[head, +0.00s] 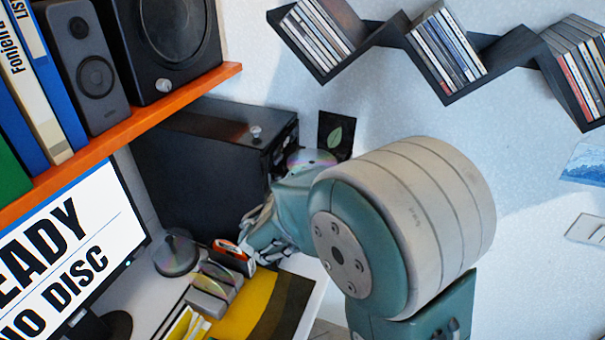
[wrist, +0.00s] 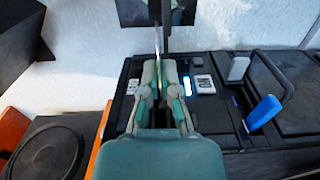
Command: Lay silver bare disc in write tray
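A silver, rainbow-sheened disc (head: 312,158) shows in the head view above my teal wrist, beside the black computer tower (head: 205,160); my arm hides its lower part. In the wrist view my gripper (wrist: 166,80) is shut on the thin disc (wrist: 157,42), which is seen nearly edge-on and stands out beyond the fingertips. In that view the fingers lie over the tower's panel (wrist: 222,110). My arm hides much of the tower's front in the head view, and I cannot make out the write tray.
The monitor (head: 70,255) reads "READY" and "NO DISC". A disc rack (head: 210,290) and a round black base (head: 176,256) stand on the desk. An orange shelf (head: 150,115) holds speakers and binders. In the wrist view, a blue stick (wrist: 263,112) protrudes from the tower.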

